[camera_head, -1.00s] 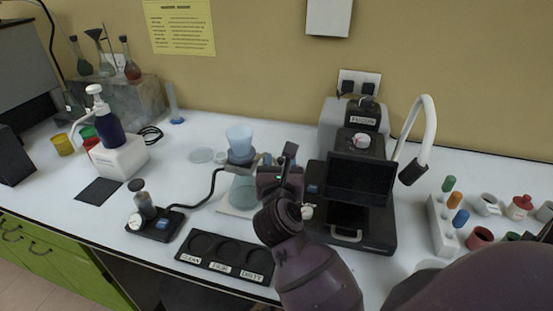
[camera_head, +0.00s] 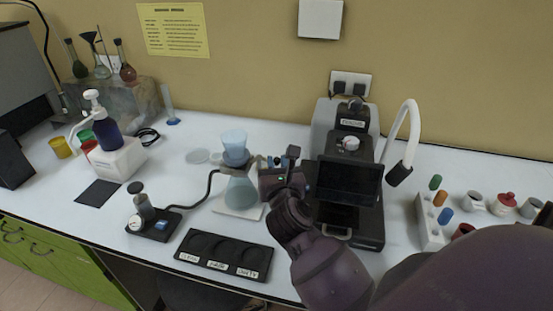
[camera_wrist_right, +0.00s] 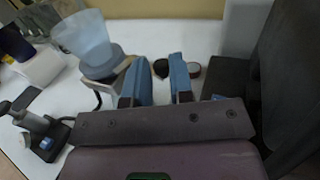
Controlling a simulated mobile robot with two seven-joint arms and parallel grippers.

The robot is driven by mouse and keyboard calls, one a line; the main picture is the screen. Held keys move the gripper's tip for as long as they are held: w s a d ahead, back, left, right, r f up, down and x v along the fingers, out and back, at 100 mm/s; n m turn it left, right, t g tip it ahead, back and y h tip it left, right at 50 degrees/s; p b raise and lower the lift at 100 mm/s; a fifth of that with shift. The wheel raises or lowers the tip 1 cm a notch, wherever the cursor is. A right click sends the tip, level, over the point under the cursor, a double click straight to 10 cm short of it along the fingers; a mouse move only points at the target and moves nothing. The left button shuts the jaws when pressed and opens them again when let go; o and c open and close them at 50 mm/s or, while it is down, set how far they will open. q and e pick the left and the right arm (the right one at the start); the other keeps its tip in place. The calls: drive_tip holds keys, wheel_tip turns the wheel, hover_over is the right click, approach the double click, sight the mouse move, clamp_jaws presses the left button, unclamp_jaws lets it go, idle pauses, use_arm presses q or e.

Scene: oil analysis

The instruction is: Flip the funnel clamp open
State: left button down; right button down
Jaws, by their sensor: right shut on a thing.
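A pale blue translucent funnel (camera_head: 235,141) sits upright above a glass flask with greenish contents (camera_head: 241,191) on a white base. The dark funnel clamp (camera_head: 237,160) is around the funnel's lower part. The funnel (camera_wrist_right: 85,40) and clamp (camera_wrist_right: 103,72) also show at the left of the right wrist view. My right gripper (camera_head: 273,161) is just right of the funnel. The exact contact is partly hidden. My left gripper is in neither view.
A dark instrument with a screen (camera_head: 348,183) stands close right of my gripper. A black tray with labelled wells (camera_head: 224,255) lies in front. A small gauge device (camera_head: 153,222) is at the left, its hose running towards the flask. A vial rack (camera_head: 429,222) is at the right.

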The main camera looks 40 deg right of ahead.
drive_tip(key=shift+d+r+n+t+y+p, duration=0.2)
drive_tip(key=shift+n+t+y+p, duration=0.1)
drive_tip(key=shift+n+y+p, duration=0.15)
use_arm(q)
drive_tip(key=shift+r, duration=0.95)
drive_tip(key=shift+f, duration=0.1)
use_arm(e)
drive_tip(key=c, duration=1.2)
unclamp_jaws()
drive_tip(key=shift+w, duration=0.1)
drive_tip(key=shift+o, duration=0.6)
drive_tip(key=shift+w+d+f, duration=0.1)
drive_tip(key=shift+f, duration=0.05)
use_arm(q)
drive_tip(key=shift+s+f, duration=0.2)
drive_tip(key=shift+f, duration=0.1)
